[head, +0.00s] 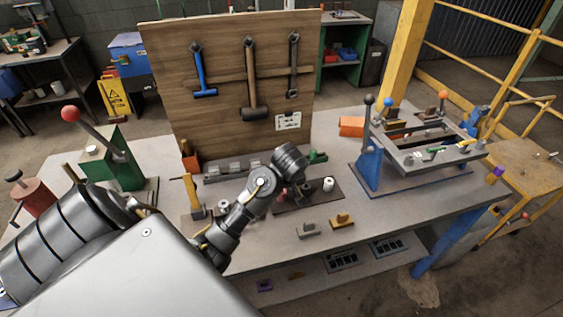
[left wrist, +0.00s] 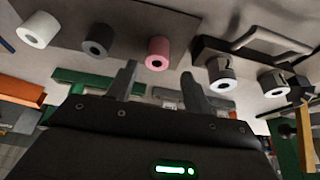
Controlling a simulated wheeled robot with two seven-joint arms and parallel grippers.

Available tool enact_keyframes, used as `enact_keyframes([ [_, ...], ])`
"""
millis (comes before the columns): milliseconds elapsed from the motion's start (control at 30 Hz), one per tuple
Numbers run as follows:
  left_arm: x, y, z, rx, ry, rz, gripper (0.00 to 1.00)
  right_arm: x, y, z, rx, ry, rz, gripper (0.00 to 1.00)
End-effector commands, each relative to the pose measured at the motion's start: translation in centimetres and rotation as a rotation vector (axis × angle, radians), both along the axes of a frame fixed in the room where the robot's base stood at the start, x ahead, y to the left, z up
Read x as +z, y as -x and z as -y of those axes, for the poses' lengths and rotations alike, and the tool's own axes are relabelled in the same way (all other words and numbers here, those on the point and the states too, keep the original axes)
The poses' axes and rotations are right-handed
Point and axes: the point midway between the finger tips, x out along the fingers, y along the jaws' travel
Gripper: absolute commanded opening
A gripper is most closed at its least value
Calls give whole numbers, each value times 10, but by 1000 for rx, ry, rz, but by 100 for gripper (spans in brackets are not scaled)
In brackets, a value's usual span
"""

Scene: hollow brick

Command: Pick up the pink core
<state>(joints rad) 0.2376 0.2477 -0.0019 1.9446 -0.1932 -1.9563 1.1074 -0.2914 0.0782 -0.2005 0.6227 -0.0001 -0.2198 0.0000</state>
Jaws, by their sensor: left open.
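The pink core (left wrist: 157,52) is a short hollow cylinder on a dark board (left wrist: 75,22); in the left wrist view it lies just beyond my fingertips, roughly in line with the gap between them. In the head view, a pink bit of it (head: 283,194) shows below the end of my left arm. My left gripper (left wrist: 159,78) is open and empty, apart from the core. Its fingers are not clearly visible in the head view. A grey core (left wrist: 97,43) and a white core (left wrist: 38,29) stand in the same row. My right gripper is in neither view.
Two more pale cores (left wrist: 221,72) stand on the other side of the pink one. A wooden tool board (head: 225,100) rises behind the workspace. A blue-legged frame (head: 420,150) stands at the right. The front right of the table (head: 400,217) is clear.

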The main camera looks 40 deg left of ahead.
Motion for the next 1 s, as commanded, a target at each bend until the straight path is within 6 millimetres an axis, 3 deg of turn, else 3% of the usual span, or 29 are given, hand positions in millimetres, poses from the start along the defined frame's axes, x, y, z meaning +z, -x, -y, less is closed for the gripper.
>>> enact_keyframes([
  [233, -25, -11, -8, 0, 0, -5, 51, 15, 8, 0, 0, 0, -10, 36],
  [400, -44, -14, -13, -1, -1, -3, 51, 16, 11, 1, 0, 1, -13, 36],
  [667, -47, -15, -14, -1, 0, 0, 51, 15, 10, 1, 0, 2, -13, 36],
  [1000, -46, -15, -14, -1, 0, 0, 8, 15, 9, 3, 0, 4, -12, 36],
])
